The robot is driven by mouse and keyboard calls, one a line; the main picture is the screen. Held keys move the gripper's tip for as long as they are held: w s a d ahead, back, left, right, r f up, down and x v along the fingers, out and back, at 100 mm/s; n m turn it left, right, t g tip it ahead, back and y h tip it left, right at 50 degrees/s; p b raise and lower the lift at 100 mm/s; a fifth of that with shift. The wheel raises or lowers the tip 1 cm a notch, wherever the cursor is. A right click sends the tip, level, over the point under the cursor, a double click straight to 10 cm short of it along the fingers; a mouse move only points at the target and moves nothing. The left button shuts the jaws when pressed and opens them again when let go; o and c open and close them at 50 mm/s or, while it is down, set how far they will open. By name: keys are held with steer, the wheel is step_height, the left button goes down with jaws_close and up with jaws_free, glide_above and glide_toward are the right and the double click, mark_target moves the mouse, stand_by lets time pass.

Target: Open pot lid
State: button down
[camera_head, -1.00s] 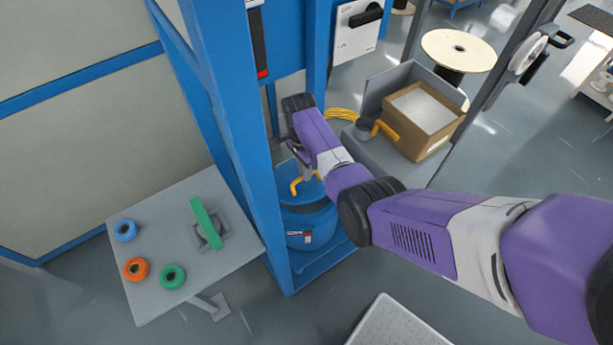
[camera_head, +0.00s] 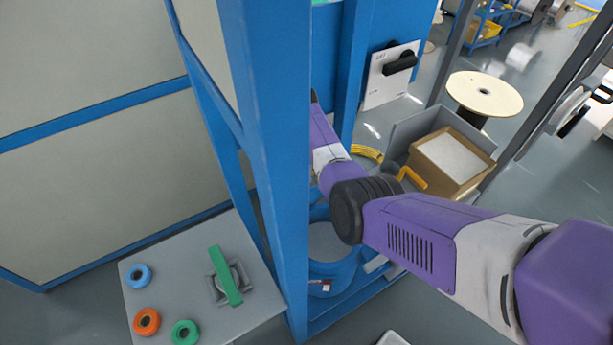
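The blue pot (camera_head: 342,271) stands low inside the blue frame, partly hidden by the front post and my arm. Its top shows a grey round area inside a blue rim, and no lid or lid handle shows on the visible part. My arm reaches over the pot, and its end passes behind the blue post. My gripper is hidden there, so I cannot see its fingers or whether it holds the lid. The lid is not visible in this view.
The blue post (camera_head: 268,150) stands close beside my arm. A grey table (camera_head: 200,268) with coloured rings and a green bar is at lower left. A cardboard box (camera_head: 455,158) in a grey bin, with a yellow handle nearby, is at right.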

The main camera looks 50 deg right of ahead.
steer(key=shift+w+f, duration=0.15)
steer(key=shift+f, duration=0.15)
steer(key=c, duration=1.6)
jaws_free()
steer(key=shift+f, duration=0.1)
steer(key=shift+o, duration=0.8)
steer(key=shift+w+r, duration=0.1)
steer(key=shift+r, duration=0.1)
